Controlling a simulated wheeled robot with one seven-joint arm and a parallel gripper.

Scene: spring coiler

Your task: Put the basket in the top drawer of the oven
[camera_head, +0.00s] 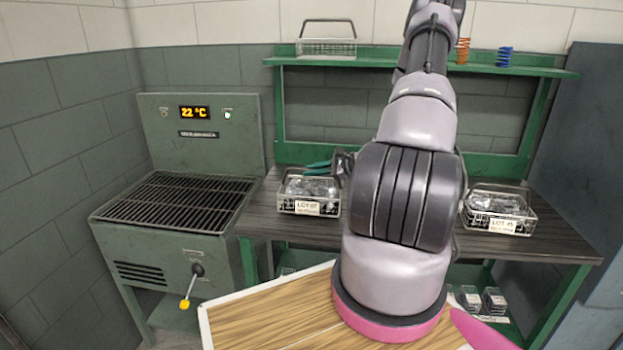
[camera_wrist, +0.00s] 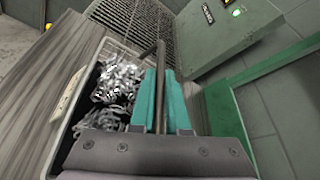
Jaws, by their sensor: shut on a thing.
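A wire basket (camera_head: 287,206) with a white LOT 07 label stands at the left end of the dark bench, filled with grey metal parts. My gripper (camera_head: 318,165) is over it, with teal fingers. In the wrist view, my gripper (camera_wrist: 160,98) is shut on the dark handle bar of the basket (camera_wrist: 69,103). I cannot tell whether the basket still touches the bench. The green oven (camera_head: 200,130) is to the left of the bench, with a 22 °C display, a dark top grate (camera_head: 178,200) and a yellow-tipped lever (camera_head: 192,285). I cannot make out an open drawer.
A second labelled basket (camera_head: 497,210) stands at the right of the bench (camera_head: 560,238). The green shelf (camera_head: 385,65) above holds an empty wire basket (camera_head: 327,47), an orange spring (camera_head: 463,50) and a blue spring (camera_head: 504,56). The oven grate is clear.

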